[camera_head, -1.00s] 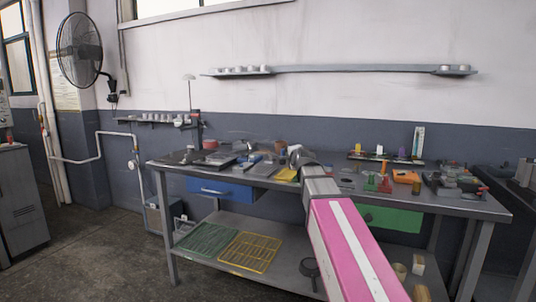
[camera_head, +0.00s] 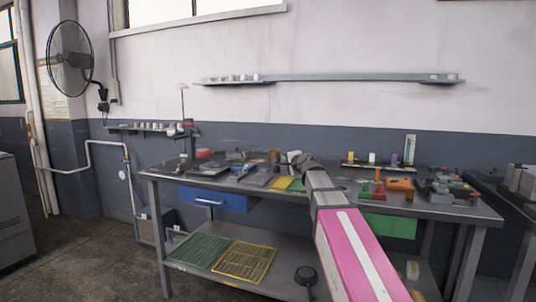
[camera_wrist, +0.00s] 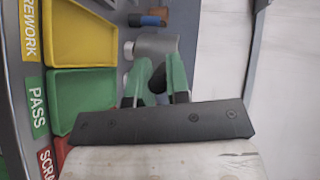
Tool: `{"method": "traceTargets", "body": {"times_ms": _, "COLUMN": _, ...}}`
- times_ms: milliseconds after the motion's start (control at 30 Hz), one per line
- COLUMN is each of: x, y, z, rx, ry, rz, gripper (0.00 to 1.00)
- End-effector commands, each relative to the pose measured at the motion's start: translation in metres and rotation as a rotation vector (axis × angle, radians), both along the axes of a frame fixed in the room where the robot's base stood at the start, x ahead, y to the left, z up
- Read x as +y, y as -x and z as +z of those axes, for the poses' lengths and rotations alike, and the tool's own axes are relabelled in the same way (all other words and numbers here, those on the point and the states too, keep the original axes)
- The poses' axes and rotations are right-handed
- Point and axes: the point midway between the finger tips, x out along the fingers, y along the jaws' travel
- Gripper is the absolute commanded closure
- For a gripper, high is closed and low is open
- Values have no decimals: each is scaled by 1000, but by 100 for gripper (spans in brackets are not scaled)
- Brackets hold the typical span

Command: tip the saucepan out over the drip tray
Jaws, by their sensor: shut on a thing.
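My gripper (camera_wrist: 158,78) shows in the wrist view with its green-sided fingers closed on a dark, narrow part, seemingly the handle of the saucepan. A smooth grey metal body (camera_wrist: 156,44), likely the saucepan, shows just beyond the fingertips. Its inside and contents are hidden. In the head view my gripper (camera_head: 303,161) is small and far off, over the back of the bench top.
A yellow tray (camera_wrist: 84,32) and a green tray (camera_wrist: 82,100) lie beside my gripper, with a red one partly hidden. The bench (camera_head: 420,207) is cluttered at both sides. A black pan (camera_head: 306,275) and flat racks (camera_head: 244,262) sit on the lower shelf.

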Motion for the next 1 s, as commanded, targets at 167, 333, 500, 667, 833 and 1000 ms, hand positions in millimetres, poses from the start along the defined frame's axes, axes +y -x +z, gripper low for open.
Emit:
{"method": "traceTargets", "body": {"times_ms": 167, "x": 55, "y": 0, "z": 26, "rx": -5, "ry": -1, "rz": 225, "gripper": 100}}
{"method": "traceTargets", "body": {"times_ms": 333, "x": 81, "y": 7, "z": 42, "rx": -4, "ry": 1, "rz": 345, "gripper": 100}}
{"method": "traceTargets", "body": {"times_ms": 500, "x": 87, "y": 10, "z": 43, "rx": -3, "ry": 0, "rz": 373, "gripper": 100}}
{"method": "traceTargets", "body": {"times_ms": 667, "x": 86, "y": 10, "z": 36, "rx": -2, "ry": 0, "rz": 371, "gripper": 100}}
{"method": "traceTargets", "body": {"times_ms": 833, "x": 86, "y": 10, "z": 27, "rx": -3, "ry": 1, "rz": 369, "gripper": 100}}
{"method": "traceTargets", "body": {"times_ms": 1000, "x": 86, "y": 10, "z": 19, "rx": -2, "ry": 0, "rz": 369, "gripper": 100}}
